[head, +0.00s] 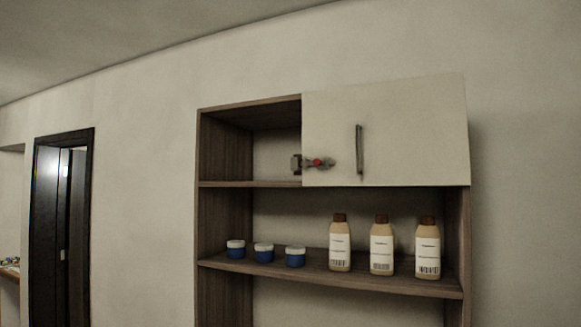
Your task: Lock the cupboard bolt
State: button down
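The cupboard has a white door (410,130) with a vertical grey bar handle (359,150). A small bolt (318,163) with a red part sits at the door's lower left edge. A dark metal bracket (296,164) is at the left of the bolt, by the door's left edge. The bolt is too small in this view to tell whether it is engaged. The door covers the upper right of the shelf unit. My gripper is not in view.
The wooden shelf unit (226,222) has an open upper left compartment. Below stand several blue jars (264,253) and three brown-capped bottles (382,247). A dark doorway (62,220) is at the left. The wall right of the unit is bare.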

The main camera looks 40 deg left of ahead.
aim_at(317, 162)
jog(key=u, duration=1.35)
